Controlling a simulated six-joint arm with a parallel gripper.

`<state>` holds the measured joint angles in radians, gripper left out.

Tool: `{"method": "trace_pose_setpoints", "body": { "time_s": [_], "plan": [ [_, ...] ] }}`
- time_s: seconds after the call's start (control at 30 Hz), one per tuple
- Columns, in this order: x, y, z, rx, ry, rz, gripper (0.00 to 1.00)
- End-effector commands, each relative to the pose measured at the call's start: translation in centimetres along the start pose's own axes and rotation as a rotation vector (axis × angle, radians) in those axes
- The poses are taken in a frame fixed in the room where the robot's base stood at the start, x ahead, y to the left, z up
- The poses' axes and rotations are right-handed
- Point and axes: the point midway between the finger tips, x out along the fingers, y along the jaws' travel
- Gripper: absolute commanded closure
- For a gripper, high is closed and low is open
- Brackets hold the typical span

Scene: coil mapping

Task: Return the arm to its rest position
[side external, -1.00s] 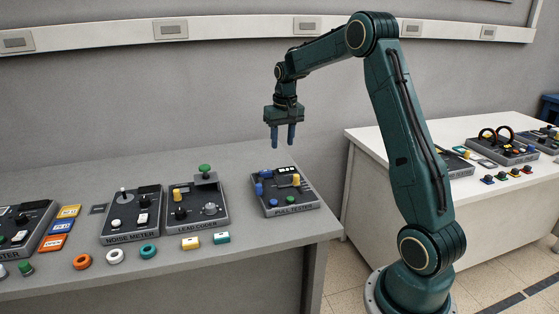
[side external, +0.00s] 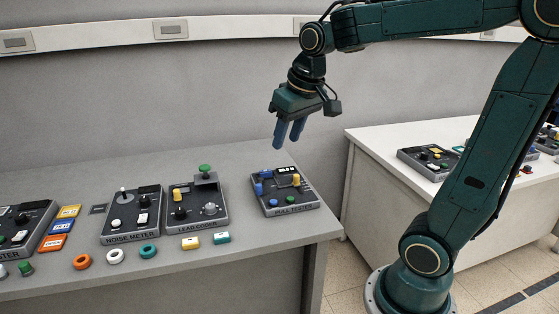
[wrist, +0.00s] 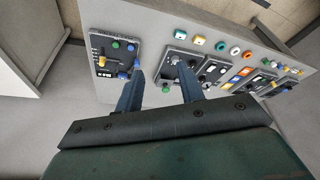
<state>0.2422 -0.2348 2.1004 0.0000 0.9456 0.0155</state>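My gripper (side external: 287,143) hangs in the air above the back right part of the grey bench, pointing down with a slight tilt. Its two blue fingers are apart with nothing between them. The wrist view also shows my gripper (wrist: 160,72) open and empty, with the bench well below it. The pull tester panel (side external: 297,205) sits on the bench below my gripper, apart from it. It also shows in the wrist view (wrist: 103,82), left of the fingers.
The lead coder panel (side external: 200,222) and noise meter panel (side external: 118,234) stand left of the pull tester. Coloured rings, including an orange ring (side external: 82,261), lie along the front. A white table (side external: 375,165) stands to the right across a gap. The air around my gripper is clear.

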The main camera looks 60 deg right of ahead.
Motion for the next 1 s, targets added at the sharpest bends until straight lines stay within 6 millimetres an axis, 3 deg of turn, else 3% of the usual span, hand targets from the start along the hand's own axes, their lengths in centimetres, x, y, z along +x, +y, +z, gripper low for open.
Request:
{"method": "trace_pose_setpoints", "body": {
  "time_s": [0.3, 0.6, 0.8, 1.0],
  "plan": [
    [-2.1, -2.7, 6.6, -0.113, 0.076, -0.042, 0.62],
    [-2.4, -3.9, 12.3, -0.204, 0.138, -0.082, 0.62],
    [-2.2, -4.0, 14.1, -0.234, 0.158, -0.096, 0.62],
    [-2.1, -4.1, 14.4, -0.239, 0.160, -0.099, 0.62]
  ]
}}
